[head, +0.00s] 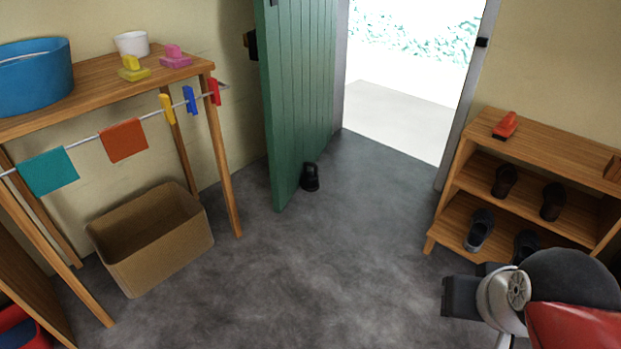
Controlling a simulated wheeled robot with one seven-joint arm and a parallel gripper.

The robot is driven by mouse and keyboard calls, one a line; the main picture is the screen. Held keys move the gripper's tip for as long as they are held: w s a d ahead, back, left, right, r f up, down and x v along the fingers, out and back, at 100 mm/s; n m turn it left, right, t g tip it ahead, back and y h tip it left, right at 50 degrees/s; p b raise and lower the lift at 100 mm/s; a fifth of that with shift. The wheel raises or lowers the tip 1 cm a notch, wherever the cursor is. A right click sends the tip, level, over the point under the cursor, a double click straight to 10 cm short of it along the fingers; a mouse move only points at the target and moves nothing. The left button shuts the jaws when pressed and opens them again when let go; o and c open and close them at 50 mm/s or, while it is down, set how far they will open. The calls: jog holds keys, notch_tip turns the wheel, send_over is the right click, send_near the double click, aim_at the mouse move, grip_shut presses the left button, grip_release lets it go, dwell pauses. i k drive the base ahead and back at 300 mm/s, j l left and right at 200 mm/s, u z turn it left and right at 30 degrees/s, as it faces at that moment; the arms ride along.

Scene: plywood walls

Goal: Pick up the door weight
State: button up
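A small black door weight (310,177) stands on the grey floor in the head view. It is right beside the lower edge of the open green door (300,90), on the doorway side. Whether it touches the door I cannot tell. Parts of my own arm show at the lower right, well apart from the weight. No gripper fingertips can be made out there, and nothing is seen near or around the weight.
A wooden table (98,72) with a blue tub (36,85) stands at the left, a cardboard box (160,262) below it. A shoe rack (545,140) stands at the right. The doorway is open behind the weight. The floor in the middle is clear.

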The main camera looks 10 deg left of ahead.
aim_at(309, 184)
jog(key=i+j+u, duration=0.35)
jog(key=i, duration=0.75)
jog(key=i+u, duration=0.3)
jog(key=i, duration=0.85)
jog(key=i+j+u, duration=0.1)
jog(key=i+j, duration=0.35)
jog(key=j, duration=0.15)
